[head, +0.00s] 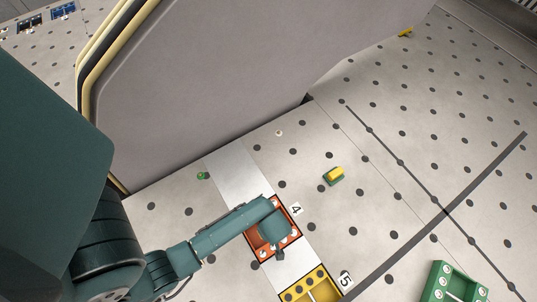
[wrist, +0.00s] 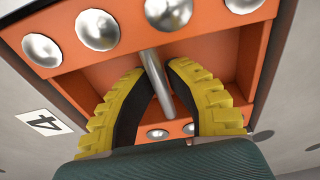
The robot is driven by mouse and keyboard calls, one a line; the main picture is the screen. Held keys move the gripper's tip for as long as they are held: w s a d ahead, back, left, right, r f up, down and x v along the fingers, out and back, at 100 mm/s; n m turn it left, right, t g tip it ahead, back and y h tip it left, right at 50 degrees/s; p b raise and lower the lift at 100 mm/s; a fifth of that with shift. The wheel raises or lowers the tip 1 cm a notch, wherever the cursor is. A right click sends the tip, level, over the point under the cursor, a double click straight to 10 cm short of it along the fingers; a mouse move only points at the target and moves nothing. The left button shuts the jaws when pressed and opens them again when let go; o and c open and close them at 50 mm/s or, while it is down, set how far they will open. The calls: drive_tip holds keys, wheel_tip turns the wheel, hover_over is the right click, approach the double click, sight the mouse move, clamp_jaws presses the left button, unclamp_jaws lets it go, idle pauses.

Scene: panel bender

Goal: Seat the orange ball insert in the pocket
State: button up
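The orange ball insert (head: 291,243) is a shallow orange tray with silver balls along its edges, beside the label 4 in the head view. It fills much of the wrist view (wrist: 80,75), with a grey bar across its middle. My gripper (wrist: 162,62) is over the tray, its two yellow, dark-padded fingers close together on either side of the bar and seemingly shut on it. In the head view my gripper (head: 272,232) covers part of the insert. A dark border shows around the insert; whether it sits fully down in the pocket cannot be told.
A yellow insert (head: 322,290) lies at label 5 on the same pale strip. A green tray with balls (head: 438,283) is at the lower right. A small yellow and green block (head: 334,176) stands on the perforated table. A large grey machine panel (head: 210,85) rises behind.

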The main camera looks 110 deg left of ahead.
drive_tip(key=o, duration=0.4)
drive_tip(key=shift+c, duration=0.2)
wheel_tip(320, 180, up, 12)
drive_tip(key=w+d, duration=0.1)
drive_tip(key=shift+w, duration=0.2)
drive_tip(key=shift+f, duration=0.1)
